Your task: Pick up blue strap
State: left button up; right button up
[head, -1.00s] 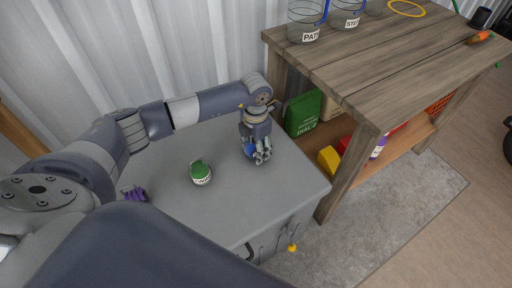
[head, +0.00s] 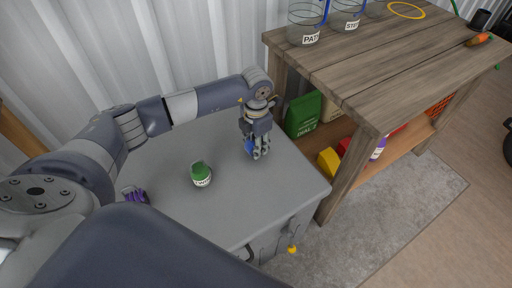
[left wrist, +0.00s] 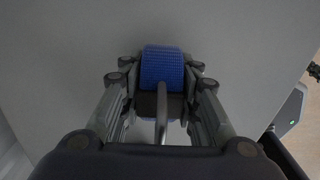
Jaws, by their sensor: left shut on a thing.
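The blue strap (left wrist: 163,66) is a textured blue roll between the fingers of my left gripper (left wrist: 160,85) in the left wrist view. In the head view the strap (head: 249,147) shows as a small blue patch at the fingers of my left gripper (head: 258,154), over the grey cabinet top. The gripper is shut on the strap. Whether the strap still touches the top is hard to tell. My right gripper is not in view.
The grey cabinet top (head: 238,204) also bears a green labelled roll (head: 201,174) and a purple item (head: 135,195). A wooden workbench (head: 370,62) with glass jars (head: 304,24) and a lower shelf stands to the right. A green bag (head: 303,113) is on that shelf.

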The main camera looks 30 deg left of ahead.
pick_arm(q)
jog(key=s+d, duration=0.2)
jog(key=d, duration=0.2)
jog(key=s+d+r, duration=0.1)
jog(key=d, duration=0.4)
jog(key=s+d+r, duration=0.1)
jog(key=s+d, duration=0.1)
jog(key=d, duration=0.2)
jog(key=shift+s+d+r, duration=0.25)
jog(key=shift+s, duration=0.05)
jog(key=shift+s+d, duration=0.3)
jog(key=shift+d, duration=0.3)
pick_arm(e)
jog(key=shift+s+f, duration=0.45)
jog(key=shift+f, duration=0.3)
pick_arm(q)
jog(key=shift+r, duration=0.1)
